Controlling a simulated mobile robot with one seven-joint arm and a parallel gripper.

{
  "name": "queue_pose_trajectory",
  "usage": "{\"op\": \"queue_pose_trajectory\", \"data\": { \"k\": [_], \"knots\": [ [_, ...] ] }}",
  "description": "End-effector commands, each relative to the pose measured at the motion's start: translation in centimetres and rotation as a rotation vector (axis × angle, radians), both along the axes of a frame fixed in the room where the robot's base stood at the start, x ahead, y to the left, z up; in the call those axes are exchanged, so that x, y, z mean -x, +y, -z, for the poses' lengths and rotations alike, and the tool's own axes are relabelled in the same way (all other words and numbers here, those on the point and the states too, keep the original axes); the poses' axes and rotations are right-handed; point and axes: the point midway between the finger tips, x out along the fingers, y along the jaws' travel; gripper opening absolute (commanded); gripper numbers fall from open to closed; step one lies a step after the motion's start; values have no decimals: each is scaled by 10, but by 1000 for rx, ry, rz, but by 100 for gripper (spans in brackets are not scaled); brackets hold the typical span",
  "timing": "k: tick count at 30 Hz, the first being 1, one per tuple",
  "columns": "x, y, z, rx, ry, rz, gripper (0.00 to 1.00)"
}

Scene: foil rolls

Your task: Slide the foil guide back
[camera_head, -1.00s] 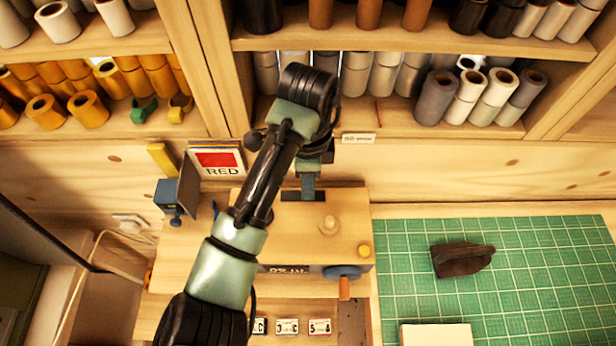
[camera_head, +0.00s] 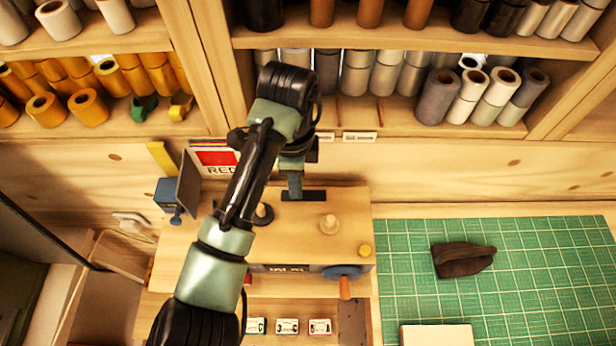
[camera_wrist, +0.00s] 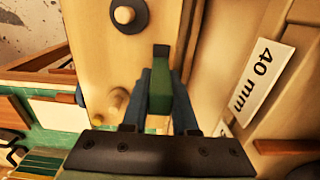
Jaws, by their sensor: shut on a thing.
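The wooden foil machine (camera_head: 345,205) stands below the shelves, with a dark slot (camera_head: 313,195) near its back edge. My gripper (camera_head: 294,192) points down at the left part of this slot. In the wrist view my gripper (camera_wrist: 160,85) has its two blue-grey fingers closed on a green upright block, which I take as the foil guide (camera_wrist: 160,97). A dark tab shows just beyond the block. In the head view the guide is hard to tell from the fingertips. The guide's foot is hidden.
A round wooden knob (camera_head: 329,225) and a dark disc with a peg (camera_wrist: 125,14) stand on the machine top. A crank with an orange handle (camera_head: 345,287) is at its front right. A red sign (camera_head: 216,160) stands to the left. The shelf is close behind.

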Motion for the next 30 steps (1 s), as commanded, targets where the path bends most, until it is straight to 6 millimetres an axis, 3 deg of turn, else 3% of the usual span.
{"op": "queue_pose_trajectory", "data": {
  "k": [3, 12, 13, 17, 26, 30],
  "knots": [
    [0, 15, 0, -1, 0, -4, 0],
    [0, 18, 0, -4, 0, -4, 0],
    [0, 18, 0, -5, 0, -5, 32],
    [0, 18, 0, -4, 0, -4, 56],
    [0, 16, -1, -2, -1, -2, 57],
    [-1, 16, -10, -1, -3, -1, 57]
  ]
}}
